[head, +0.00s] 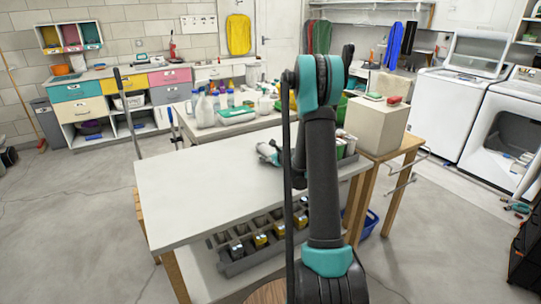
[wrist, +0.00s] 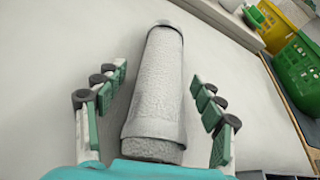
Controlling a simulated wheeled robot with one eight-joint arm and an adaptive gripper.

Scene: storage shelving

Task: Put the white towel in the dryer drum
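The white towel (wrist: 158,90) is a rolled cylinder lying on the pale tabletop in the wrist view. My gripper (wrist: 158,76) is open around it, with one set of fingers on each side and gaps visible between the fingers and the towel. In the head view my gripper (head: 268,152) is partly hidden behind my arm, low over the worktable; I cannot make out the towel there. The dryer (head: 478,138) stands at the right, front open, with its dark drum (head: 512,134) showing.
The worktable (head: 190,180) has a bare left half and a shelf of small bins (head: 262,240) below. A beige box (head: 377,124) stands on a wooden stand to the right. A washer (head: 440,110) with raised lid is beside the dryer. Green (wrist: 298,65) and yellow (wrist: 275,28) baskets lie near my gripper.

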